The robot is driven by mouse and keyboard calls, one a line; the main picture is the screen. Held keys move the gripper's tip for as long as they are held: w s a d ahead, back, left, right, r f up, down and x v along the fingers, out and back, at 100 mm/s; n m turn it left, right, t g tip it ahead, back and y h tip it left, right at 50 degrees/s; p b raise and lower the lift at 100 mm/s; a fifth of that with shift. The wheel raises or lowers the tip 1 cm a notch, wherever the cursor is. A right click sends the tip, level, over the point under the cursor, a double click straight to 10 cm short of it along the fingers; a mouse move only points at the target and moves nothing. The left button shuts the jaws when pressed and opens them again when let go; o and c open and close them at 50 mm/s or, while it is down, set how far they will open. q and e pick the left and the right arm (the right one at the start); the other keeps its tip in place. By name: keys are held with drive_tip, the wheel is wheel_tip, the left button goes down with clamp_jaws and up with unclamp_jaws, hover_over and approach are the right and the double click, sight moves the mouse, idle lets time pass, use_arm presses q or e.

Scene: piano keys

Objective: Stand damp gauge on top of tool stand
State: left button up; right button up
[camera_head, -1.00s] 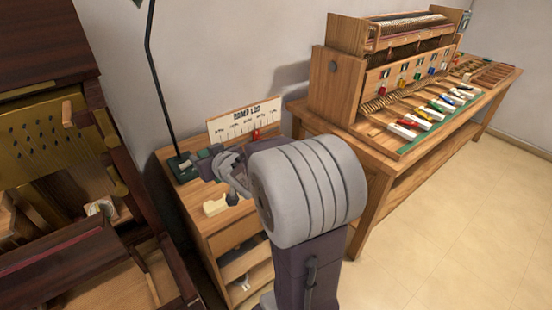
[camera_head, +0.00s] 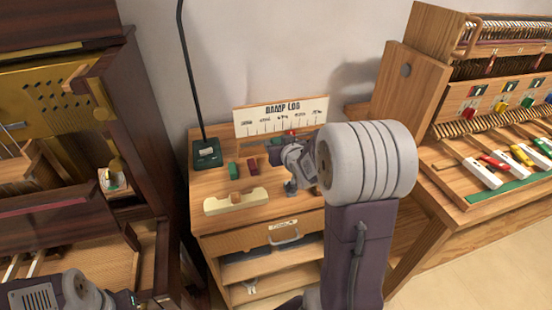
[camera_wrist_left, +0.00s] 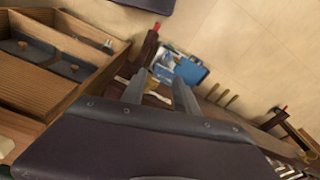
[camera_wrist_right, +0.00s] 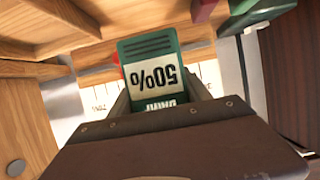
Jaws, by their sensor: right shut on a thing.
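The damp gauge (camera_wrist_right: 162,75) is a green block with a white "50%" label, seen upside down in the right wrist view. My right gripper (camera_head: 290,188) is shut on it, over the right part of the tool stand's top. The tool stand (camera_head: 205,222) is a wooden cabinet with a drawer and open shelves, against the wall. Whether the gauge touches its top cannot be told. My left gripper (camera_wrist_left: 158,85) is open and empty, away from the stand on the left.
On the stand's top are a dark green lamp base (camera_head: 207,155), a green block (camera_head: 233,171), a dark red block (camera_head: 252,166), a cream notched piece (camera_head: 236,201) and the "DAMP LOG" board (camera_head: 282,115). The piano (camera_head: 60,200) is left; a workbench with keys (camera_head: 505,180) is right.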

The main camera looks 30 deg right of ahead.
drive_tip(key=x, duration=0.4)
drive_tip(key=shift+s+a+f, duration=0.1)
drive_tip(key=shift+a+f, duration=0.05)
drive_tip(key=shift+a, duration=0.05)
wheel_tip(320, 180, down, 4)
drive_tip(key=shift+s+r+b, duration=0.1)
drive_tip(key=shift+b, duration=0.85)
drive_tip(key=shift+f, duration=0.2)
drive_tip(key=shift+r, duration=0.1)
drive_tip(key=o, duration=1.5)
drive_tip(key=shift+f, duration=0.2)
